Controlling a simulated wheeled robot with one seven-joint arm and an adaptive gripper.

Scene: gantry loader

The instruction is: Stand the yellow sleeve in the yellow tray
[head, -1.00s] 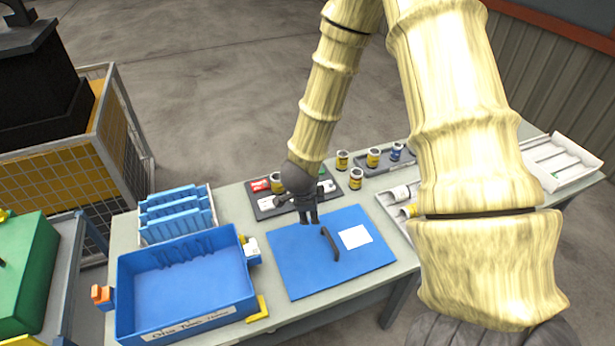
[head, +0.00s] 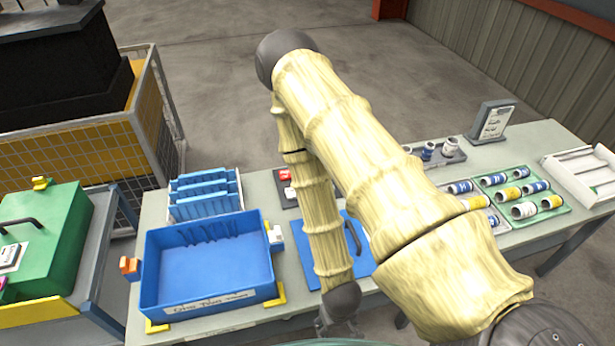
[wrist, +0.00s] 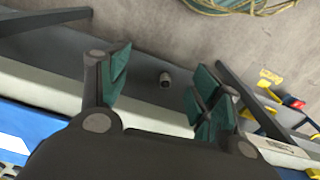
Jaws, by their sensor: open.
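My gripper (head: 338,327) hangs at the front edge of the table, low in the head view. In the wrist view my gripper (wrist: 160,85) has its fingers spread, with nothing held between them. Several yellow-banded and blue-banded sleeves lie in a green tray (head: 520,222) at the right of the table. I cannot make out a yellow tray.
A blue bin (head: 210,268) and a blue rack (head: 205,193) stand on the table's left. A blue mat (head: 308,262) lies partly behind my arm. A white tray (head: 585,178) and a sign stand (head: 492,122) are at right. A green case (head: 40,240) stands on a cart at far left.

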